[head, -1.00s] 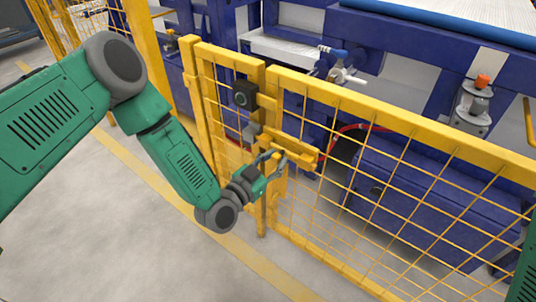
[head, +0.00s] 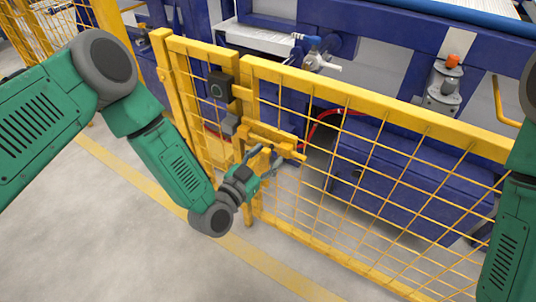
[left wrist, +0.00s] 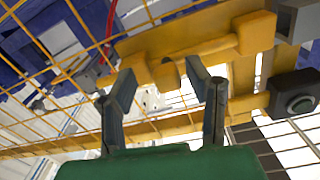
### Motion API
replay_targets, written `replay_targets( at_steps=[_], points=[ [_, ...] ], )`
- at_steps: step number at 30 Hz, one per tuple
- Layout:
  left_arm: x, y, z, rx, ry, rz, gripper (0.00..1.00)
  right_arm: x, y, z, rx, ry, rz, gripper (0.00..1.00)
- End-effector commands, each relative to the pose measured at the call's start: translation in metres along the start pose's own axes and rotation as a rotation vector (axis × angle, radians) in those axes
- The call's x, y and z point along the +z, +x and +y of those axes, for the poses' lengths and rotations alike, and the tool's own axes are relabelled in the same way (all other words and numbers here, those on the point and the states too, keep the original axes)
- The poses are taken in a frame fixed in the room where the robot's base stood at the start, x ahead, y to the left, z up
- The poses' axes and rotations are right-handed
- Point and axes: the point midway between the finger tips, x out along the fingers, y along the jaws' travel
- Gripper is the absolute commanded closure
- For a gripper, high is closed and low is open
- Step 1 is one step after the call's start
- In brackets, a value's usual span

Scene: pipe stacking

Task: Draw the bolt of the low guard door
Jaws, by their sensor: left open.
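The low guard door (head: 360,95) is a yellow frame with yellow wire mesh. Its bolt assembly (head: 285,140) is a yellow plate and bar near the left end of the door, beside the post; it also shows in the left wrist view (left wrist: 205,35). My left gripper (head: 268,158) is at the bolt assembly, on the near side. In the left wrist view my left gripper (left wrist: 158,70) is open, its two dark fingers apart, with a yellow tab of the bolt just beyond and between the tips. I cannot tell whether they touch. My right gripper is out of view.
A black box with a round button (head: 220,87) is on the door frame left of the bolt; it also shows in the left wrist view (left wrist: 298,100). Blue machinery (head: 400,180) stands behind the mesh. The grey floor (head: 130,230) in front is clear.

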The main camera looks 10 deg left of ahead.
Motion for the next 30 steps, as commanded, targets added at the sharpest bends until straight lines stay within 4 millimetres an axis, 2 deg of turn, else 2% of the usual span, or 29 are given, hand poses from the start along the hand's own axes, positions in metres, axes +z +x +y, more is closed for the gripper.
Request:
replay_targets(
  at_steps=[9, 15, 21, 30],
  points=[
    [0.002, -0.063, 0.001, 0.002, -0.002, -0.005, 0.56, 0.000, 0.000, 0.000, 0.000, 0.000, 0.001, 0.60],
    [0.002, -0.097, 0.002, 0.003, 0.000, -0.003, 0.56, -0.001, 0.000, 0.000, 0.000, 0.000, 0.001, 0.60],
    [0.001, -0.112, 0.001, 0.001, -0.001, -0.002, 0.56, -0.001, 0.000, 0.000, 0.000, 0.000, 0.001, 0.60],
    [0.001, -0.113, 0.001, 0.001, 0.000, -0.001, 0.56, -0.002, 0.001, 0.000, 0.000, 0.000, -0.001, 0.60]
  ],
)
